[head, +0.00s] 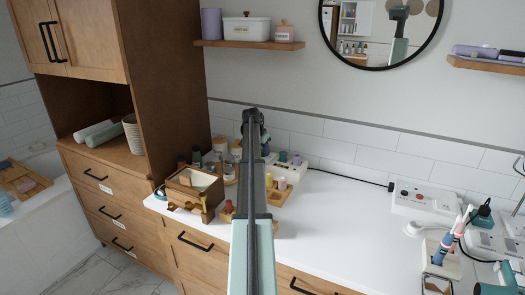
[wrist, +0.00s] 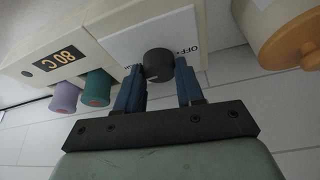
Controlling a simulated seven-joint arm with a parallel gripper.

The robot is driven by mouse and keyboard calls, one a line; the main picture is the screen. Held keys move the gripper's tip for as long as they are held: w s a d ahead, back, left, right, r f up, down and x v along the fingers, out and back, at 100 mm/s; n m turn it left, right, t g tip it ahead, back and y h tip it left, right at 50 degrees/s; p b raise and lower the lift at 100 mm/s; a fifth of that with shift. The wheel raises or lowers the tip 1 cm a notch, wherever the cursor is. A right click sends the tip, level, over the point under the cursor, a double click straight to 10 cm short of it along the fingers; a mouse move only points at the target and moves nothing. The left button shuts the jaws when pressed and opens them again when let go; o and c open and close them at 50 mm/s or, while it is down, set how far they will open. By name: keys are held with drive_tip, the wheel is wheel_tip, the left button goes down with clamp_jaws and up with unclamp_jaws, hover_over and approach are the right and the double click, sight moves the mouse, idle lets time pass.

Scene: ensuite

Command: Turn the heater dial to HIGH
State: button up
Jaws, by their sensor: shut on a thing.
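The heater is a cream box that fills the upper left of the wrist view (wrist: 112,32), with a display that seems to read 80 C. Its round black dial (wrist: 158,64) sits on a white panel, and OFF is lettered beside it. My gripper (wrist: 161,68) has its two blue fingers on either side of the dial, shut on it. I cannot read the dial's setting. In the head view the heater (head: 292,174) stands near the wall, partly behind my arm. The dial and fingertips are hidden there.
A purple piece (wrist: 65,97) and a green piece (wrist: 96,88) stick out of the heater beside the dial. A wooden box (head: 190,190) and several bottles stand left of my arm. A white power strip (head: 420,198) lies right. The counter (head: 345,215) between is clear.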

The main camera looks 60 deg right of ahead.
drive_tip(key=shift+m, duration=0.5)
drive_tip(key=o, duration=1)
drive_tip(key=shift+o, duration=0.2)
drive_tip(key=v, duration=1.3)
drive_tip(key=shift+w+r, duration=0.2)
drive_tip(key=shift+r, duration=0.2)
